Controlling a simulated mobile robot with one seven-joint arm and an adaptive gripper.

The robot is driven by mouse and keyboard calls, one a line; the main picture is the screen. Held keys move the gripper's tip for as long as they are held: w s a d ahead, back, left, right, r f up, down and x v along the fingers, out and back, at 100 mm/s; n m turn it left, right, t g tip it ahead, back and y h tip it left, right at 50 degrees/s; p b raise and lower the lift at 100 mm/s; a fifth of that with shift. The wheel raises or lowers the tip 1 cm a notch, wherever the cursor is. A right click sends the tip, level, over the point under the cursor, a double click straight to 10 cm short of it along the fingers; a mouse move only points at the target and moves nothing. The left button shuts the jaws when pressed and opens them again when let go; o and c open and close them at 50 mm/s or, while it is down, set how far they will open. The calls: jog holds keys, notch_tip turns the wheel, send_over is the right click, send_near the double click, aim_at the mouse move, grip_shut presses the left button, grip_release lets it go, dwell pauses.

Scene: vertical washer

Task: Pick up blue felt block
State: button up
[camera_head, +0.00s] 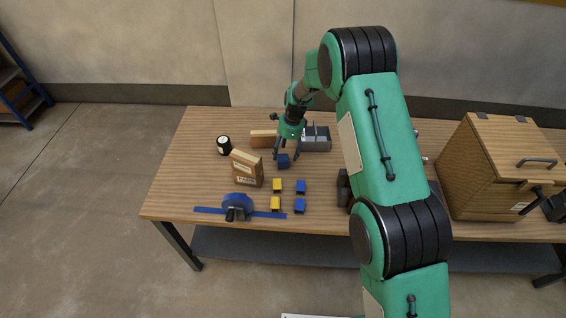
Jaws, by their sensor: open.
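A dark blue block (283,161) sits on the wooden table near its middle, at my gripper. My gripper (286,154) points down over this block and is open, with its fingers at or just above the block's sides. I cannot tell whether a finger touches it. Two brighter blue blocks, one (300,186) behind the other (299,205), lie nearer the front edge. Each has a yellow block to its left, one at the back (277,185) and one at the front (275,203). The picture is too small to tell which block is felt.
A cardboard box (246,168) stands close left of my gripper, with a dark jar (223,145) beyond it. A low wooden box (263,139) and a grey tray (316,142) lie behind. A blue tool (238,206) lies front left; a large wooden case (490,165) stands right.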

aim_at(283, 158)
jog(key=shift+f, duration=0.25)
jog(key=shift+f, duration=0.1)
jog(key=shift+a+f, duration=0.25)
jog(key=shift+f, duration=1.05)
jog(key=shift+a+f, duration=0.2)
jog(key=shift+f, duration=1.05)
jog(key=c, duration=1)
